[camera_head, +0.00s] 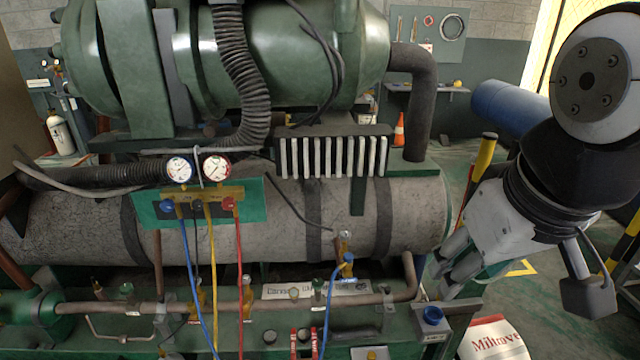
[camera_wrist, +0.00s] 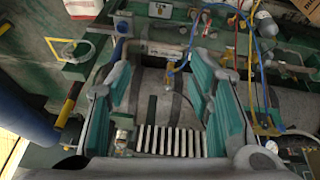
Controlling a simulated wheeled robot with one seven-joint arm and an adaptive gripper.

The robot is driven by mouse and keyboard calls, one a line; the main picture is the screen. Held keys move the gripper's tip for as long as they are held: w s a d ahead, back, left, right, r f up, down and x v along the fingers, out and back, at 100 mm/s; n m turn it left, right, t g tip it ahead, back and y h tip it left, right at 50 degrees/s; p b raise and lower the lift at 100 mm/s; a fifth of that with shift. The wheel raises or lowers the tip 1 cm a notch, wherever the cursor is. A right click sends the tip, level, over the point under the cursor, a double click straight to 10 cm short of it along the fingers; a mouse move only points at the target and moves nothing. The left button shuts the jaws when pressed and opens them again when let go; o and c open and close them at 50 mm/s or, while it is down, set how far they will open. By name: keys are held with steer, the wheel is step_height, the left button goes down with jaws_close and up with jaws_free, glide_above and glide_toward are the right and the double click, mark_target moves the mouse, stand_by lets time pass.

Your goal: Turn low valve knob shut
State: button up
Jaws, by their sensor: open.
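The gauge manifold (camera_head: 200,195) hangs on a green plate in front of the grey tank, left of centre in the head view. Its blue knob (camera_head: 167,206), apparently the low valve knob, is at the left end, and a red knob (camera_head: 229,204) is at the right end. Two round gauges (camera_head: 180,170) sit above them. The manifold also shows at the right edge of the wrist view (camera_wrist: 265,128). My gripper (camera_head: 446,272) is far to the right of the manifold, by the tank's right end. In the wrist view its teal-padded fingers (camera_wrist: 160,80) are wide apart with nothing gripped.
Blue, yellow and red hoses (camera_head: 240,280) hang from the manifold. A blue hose fitting (camera_head: 346,265) stands at the tank front. A thick black corrugated hose (camera_head: 240,80) passes above the gauges. Pipes and valves (camera_head: 130,307) line the lower front.

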steer(key=w+a+n+g+b, duration=0.25)
steer(key=w+n, duration=0.25)
steer(key=w, duration=1)
steer(key=n+g+y+b, duration=0.1)
steer(key=n+y+b, duration=0.4)
steer(key=n+b, duration=0.4)
glide_above(346, 233)
steer(key=s+d, duration=0.1)
steer(key=d, duration=0.5)
step_height(346, 233, down, 21)
steer(key=shift+n, duration=0.3)
steer(key=x, duration=1.3)
steer(key=shift+s+a+f, duration=0.1)
steer(key=shift+a+f, duration=0.05)
jaws_close()
